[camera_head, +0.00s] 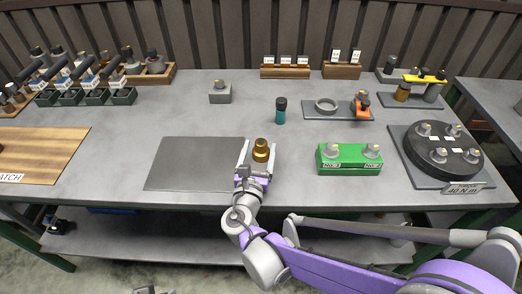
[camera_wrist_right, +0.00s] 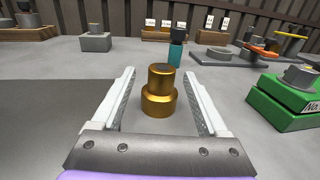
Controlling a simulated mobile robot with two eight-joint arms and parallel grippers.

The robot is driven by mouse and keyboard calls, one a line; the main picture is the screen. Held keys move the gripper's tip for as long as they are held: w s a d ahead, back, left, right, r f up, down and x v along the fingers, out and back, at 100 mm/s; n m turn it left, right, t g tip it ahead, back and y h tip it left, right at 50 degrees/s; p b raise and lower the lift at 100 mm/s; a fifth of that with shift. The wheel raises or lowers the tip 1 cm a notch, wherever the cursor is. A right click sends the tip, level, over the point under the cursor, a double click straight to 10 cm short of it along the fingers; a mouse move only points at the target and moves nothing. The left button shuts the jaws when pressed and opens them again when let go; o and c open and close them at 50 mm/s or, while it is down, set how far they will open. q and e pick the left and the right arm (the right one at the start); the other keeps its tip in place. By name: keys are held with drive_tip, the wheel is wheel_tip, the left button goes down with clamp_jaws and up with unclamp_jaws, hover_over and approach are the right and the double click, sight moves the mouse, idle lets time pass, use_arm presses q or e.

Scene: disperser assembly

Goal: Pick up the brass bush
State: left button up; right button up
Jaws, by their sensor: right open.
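The brass bush (camera_head: 261,150) stands upright on the grey table, just right of a dark grey mat. It is a gold stepped cylinder with a wider base. My right gripper (camera_head: 257,158) is open, low over the table, with its fingers pointing at the bush. In the right wrist view the bush (camera_wrist_right: 159,90) stands between the two open fingers (camera_wrist_right: 160,95), with a gap on each side.
A teal bottle (camera_head: 281,112) with a dark cap stands behind the bush. A green block (camera_head: 349,164) with knobs is to the right. The dark grey mat (camera_head: 195,165) lies to the left, flat and empty. A small grey block (camera_head: 220,96) stands farther back.

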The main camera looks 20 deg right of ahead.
sight(262, 140)
drive_tip(key=x, duration=0.5)
drive_tip(key=shift+d+b, duration=0.1)
drive_tip(key=shift+b, duration=0.2)
clamp_jaws()
